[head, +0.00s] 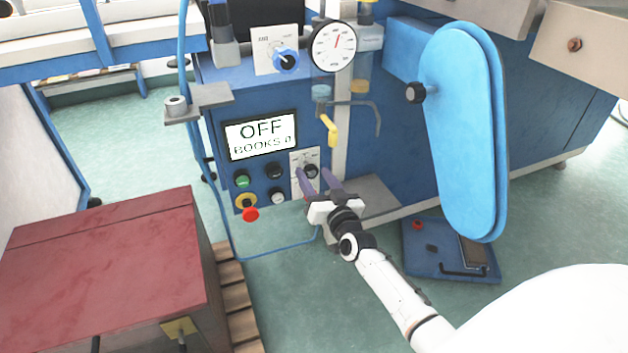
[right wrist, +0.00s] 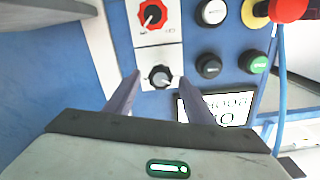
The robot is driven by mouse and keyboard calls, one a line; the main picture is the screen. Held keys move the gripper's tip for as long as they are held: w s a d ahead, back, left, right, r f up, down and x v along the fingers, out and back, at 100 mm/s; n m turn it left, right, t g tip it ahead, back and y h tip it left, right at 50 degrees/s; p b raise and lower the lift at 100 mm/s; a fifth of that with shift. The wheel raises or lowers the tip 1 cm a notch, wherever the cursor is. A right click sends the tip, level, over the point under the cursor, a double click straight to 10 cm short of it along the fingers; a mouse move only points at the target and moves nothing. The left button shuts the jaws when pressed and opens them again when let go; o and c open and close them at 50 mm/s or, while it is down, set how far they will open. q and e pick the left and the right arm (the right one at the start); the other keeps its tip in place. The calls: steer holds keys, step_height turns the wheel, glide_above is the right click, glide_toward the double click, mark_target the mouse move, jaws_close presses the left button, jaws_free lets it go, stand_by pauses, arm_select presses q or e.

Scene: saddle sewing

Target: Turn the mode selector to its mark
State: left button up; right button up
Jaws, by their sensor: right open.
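A small dark rotary knob (right wrist: 160,76) with a pale pointer sits on a white plate on the blue panel. I take it as the mode selector, but its lettering is too small to read. Its pointer aims to the right in the right wrist view. In the head view the knob (head: 311,171) shows near the fingers. My right gripper (head: 311,178) is open, its two purple fingers pointing at the panel. In the right wrist view the fingers (right wrist: 160,90) stand on either side of the knob, apart from it. My left gripper is in neither view.
A second knob on a red ring (right wrist: 152,13) is beside the selector. Black, white and green buttons (head: 243,179), a red emergency stop (head: 250,214) and a screen reading OFF (head: 262,134) are close by. A yellow-handled valve (head: 330,130) and a blue guard (head: 462,130) stand right.

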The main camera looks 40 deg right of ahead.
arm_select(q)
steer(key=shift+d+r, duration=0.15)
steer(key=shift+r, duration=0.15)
arm_select(e)
steer(key=shift+w+d, duration=0.1)
steer(key=shift+w, duration=0.35)
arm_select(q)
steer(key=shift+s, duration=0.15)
arm_select(e)
steer(key=shift+c, duration=0.4)
steer(key=c, duration=1)
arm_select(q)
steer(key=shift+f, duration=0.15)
